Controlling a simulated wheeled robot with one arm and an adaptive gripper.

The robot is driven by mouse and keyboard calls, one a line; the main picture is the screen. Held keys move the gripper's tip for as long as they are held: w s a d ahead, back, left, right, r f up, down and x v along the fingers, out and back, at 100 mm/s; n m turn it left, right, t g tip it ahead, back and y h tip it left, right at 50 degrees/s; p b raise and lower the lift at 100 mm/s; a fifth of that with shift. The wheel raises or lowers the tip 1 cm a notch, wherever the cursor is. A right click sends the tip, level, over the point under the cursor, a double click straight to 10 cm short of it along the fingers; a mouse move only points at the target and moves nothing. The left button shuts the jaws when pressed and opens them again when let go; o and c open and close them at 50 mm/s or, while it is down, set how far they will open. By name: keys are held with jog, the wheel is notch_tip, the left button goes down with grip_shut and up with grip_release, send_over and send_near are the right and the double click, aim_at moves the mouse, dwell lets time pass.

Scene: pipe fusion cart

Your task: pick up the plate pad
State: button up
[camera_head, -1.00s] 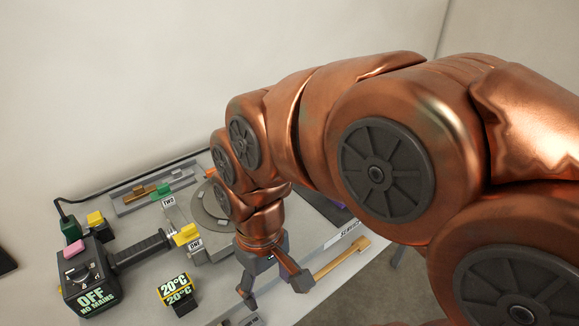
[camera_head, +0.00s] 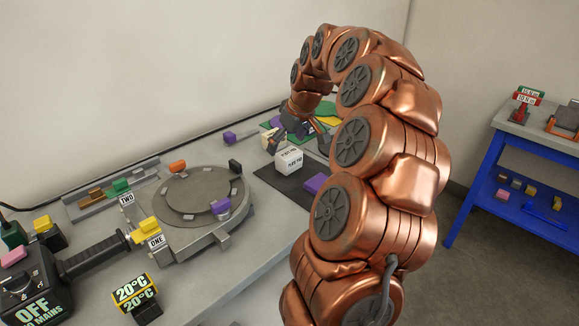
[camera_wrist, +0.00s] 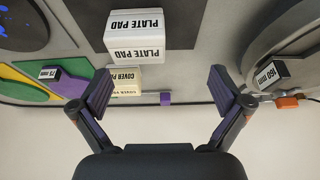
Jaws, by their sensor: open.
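The plate pad (camera_head: 289,161) is a white block with black lettering, standing at the edge of a dark mat (camera_head: 267,183) on the bench. In the wrist view the plate pad (camera_wrist: 151,33) reads "PLATE PAD" upside down, in the upper middle. My gripper (camera_head: 299,141) is open just above and behind it in the head view. In the wrist view my gripper (camera_wrist: 163,92) has its fingers spread wide with nothing between them touching; the plate pad lies beyond the fingertips. A cream cover pad (camera_wrist: 126,80) sits beside the plate pad, nearer the left finger.
A purple block (camera_head: 316,184) lies on the dark mat. A round grey plate fixture (camera_head: 190,197) stands left of the mat. Green and yellow pieces (camera_wrist: 27,78) and a small dark block marked 75 mm (camera_wrist: 50,74) lie left in the wrist view. A blue cart (camera_head: 487,165) stands right.

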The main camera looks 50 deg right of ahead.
aim_at(289, 152)
jog(key=shift+s+d+f, duration=0.1)
jog(key=shift+d+f, duration=0.1)
jog(key=shift+d, duration=0.35)
jog(key=shift+d+f, duration=0.2)
jog(key=shift+d, duration=0.35)
jog(key=shift+x, duration=1.15)
jog(key=shift+d+p+x, duration=0.2)
jog(key=shift+p+x, duration=0.2)
jog(key=shift+x, duration=0.9)
jog(key=shift+d+p+x, duration=0.15)
jog(key=shift+p+x, duration=0.25)
jog(key=shift+x, duration=0.9)
jog(key=shift+r, duration=0.1)
jog(key=shift+c, duration=0.2)
jog(key=c, duration=1.2)
jog(key=shift+o, duration=0.2)
